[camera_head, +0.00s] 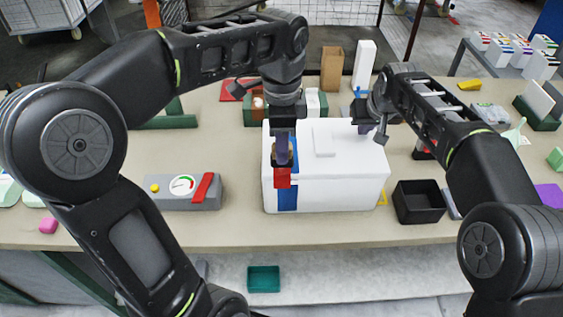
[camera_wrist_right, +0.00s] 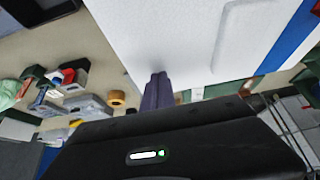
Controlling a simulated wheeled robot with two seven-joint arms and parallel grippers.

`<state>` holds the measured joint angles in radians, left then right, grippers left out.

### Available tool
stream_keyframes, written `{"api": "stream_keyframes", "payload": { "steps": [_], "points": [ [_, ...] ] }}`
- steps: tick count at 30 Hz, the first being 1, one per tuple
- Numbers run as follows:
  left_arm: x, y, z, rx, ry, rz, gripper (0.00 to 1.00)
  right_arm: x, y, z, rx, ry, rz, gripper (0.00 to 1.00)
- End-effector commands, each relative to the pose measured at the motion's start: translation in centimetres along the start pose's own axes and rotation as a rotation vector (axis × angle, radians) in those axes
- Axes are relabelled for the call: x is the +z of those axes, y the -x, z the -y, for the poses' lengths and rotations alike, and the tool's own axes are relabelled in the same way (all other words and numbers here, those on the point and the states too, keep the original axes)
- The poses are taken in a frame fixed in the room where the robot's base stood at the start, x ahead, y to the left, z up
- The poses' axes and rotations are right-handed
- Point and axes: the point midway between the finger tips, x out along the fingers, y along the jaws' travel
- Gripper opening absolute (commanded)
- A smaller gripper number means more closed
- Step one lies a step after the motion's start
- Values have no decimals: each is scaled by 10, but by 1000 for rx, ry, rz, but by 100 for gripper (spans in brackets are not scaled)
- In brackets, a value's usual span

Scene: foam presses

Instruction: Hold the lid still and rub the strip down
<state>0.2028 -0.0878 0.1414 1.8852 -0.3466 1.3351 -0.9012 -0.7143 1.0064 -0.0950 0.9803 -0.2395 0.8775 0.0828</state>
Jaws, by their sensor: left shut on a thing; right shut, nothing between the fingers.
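A white foam box (camera_head: 335,193) with a white lid (camera_head: 345,155) stands at the middle of the table. A blue strip (camera_head: 287,200) runs down the left part of its front face; it also shows along the lid in the right wrist view (camera_wrist_right: 288,42). My left gripper (camera_head: 283,160) is shut on a red-ended tool (camera_head: 283,178), partly hidden by the fingers. The tool overlaps the strip near the front top edge; I cannot tell whether they touch. My right gripper (camera_head: 364,129) is shut and empty at the lid's right back part; its fingertips (camera_wrist_right: 157,92) appear close against the lid.
A grey gauge box (camera_head: 184,192) with a red lever lies left of the foam box. A black open bin (camera_head: 419,202) stands just right of it. Behind are a green tray (camera_head: 257,112), a brown block (camera_head: 332,68) and a white block (camera_head: 364,66). The table's left front is mostly clear.

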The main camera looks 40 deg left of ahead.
Motion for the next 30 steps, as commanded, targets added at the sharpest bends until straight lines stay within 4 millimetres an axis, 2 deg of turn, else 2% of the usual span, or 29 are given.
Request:
{"api": "stream_keyframes", "payload": {
  "steps": [1,30],
  "points": [
    [0,-1,0,0,0,0,0,6,-6,0,1,1,17,0],
    [0,-26,0,1,0,0,0,6,-6,0,1,1,17,0]
  ]
}}
